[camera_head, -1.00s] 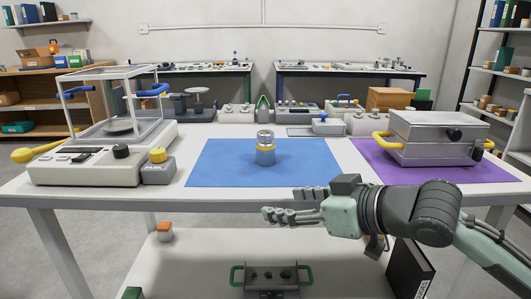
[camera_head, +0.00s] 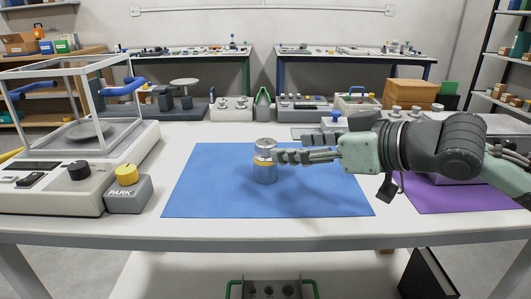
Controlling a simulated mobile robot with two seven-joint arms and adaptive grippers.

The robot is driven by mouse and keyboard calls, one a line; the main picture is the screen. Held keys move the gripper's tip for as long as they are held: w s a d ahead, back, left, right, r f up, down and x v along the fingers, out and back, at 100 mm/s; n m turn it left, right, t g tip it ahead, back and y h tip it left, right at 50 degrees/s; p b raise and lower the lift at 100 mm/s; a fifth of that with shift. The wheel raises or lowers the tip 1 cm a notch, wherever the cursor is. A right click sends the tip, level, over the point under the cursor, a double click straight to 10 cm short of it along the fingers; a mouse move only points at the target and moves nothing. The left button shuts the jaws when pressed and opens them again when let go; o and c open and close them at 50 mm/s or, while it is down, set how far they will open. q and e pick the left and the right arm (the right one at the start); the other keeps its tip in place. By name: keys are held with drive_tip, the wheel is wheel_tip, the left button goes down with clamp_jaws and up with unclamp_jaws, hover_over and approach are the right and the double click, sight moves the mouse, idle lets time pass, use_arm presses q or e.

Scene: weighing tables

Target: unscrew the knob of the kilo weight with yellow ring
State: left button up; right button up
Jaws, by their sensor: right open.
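My right gripper (camera_head: 283,156) reaches in from the right, level with the weight's upper part just below the knob's top. Its fingers are open, and their tips are right beside the weight. I cannot tell whether they touch it. My left gripper does not show.
A balance with a glass draft shield (camera_head: 85,140) stands at the left, with a grey box with a yellow knob (camera_head: 127,190) beside it. My right arm partly hides a metal case on the purple mat (camera_head: 450,197). The blue mat's front is clear.

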sight(274, 146)
drive_tip(key=shift+w+a, duration=0.15)
drive_tip(key=shift+w, duration=0.2)
drive_tip(key=shift+w+a+f, duration=0.1)
drive_tip(key=shift+w+a, duration=0.05)
drive_tip(key=shift+a, duration=0.15)
drive_tip(key=x, duration=0.5)
drive_tip(key=shift+s+a, duration=0.25)
drive_tip(key=shift+a, duration=0.2)
drive_tip(key=shift+w+a+f, duration=0.1)
drive_tip(key=shift+w+a, duration=0.2)
drive_tip(key=shift+w, duration=0.1)
drive_tip(key=shift+f, duration=0.1)
clamp_jaws()
